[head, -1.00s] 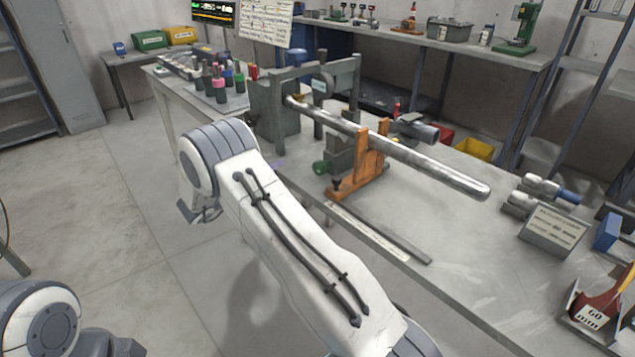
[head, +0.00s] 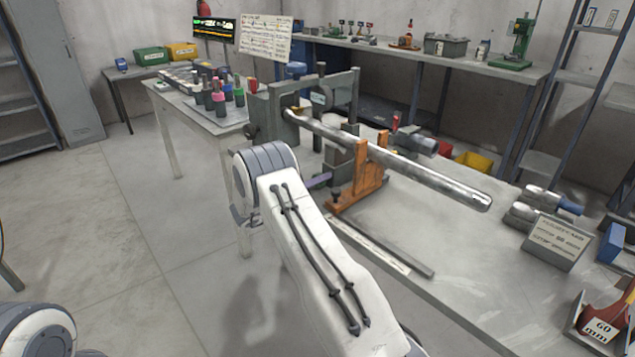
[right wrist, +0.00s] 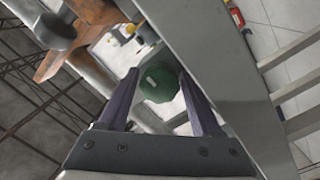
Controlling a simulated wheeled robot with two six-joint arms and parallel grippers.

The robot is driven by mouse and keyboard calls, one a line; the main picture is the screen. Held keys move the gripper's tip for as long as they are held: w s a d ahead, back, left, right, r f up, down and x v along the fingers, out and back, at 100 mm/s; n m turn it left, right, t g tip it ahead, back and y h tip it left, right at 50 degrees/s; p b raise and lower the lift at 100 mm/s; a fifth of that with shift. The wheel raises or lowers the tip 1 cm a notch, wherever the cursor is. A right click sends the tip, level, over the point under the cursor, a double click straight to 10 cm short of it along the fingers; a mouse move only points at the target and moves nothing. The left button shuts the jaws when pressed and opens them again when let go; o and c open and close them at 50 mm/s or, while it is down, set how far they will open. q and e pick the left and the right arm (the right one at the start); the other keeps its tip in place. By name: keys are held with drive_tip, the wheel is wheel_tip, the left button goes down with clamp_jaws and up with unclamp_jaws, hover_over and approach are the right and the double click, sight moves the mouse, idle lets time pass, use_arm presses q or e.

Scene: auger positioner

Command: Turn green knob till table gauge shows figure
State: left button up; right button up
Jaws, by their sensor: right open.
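The green knob (right wrist: 157,84) shows in the right wrist view, with a pale mark on its face. My right gripper (right wrist: 158,76) is open, its two purple fingers on either side of the knob. I cannot tell whether they touch it. In the head view my right arm hides the knob, and one purple finger of the right gripper (head: 320,180) shows beside the grey positioner (head: 341,166). I cannot make out the table gauge or its figure. My left gripper is out of view.
A long metal bar (head: 430,178) runs through the grey frame (head: 357,95) and over the orange stand (head: 366,180), sticking out to the right. A flat strip (head: 385,248) lies along the bench's front edge. Bottles (head: 218,100) stand at the back left.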

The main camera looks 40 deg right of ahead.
drive_tip(key=shift+d, duration=0.1)
clamp_jaws()
drive_tip(key=shift+m, duration=0.4)
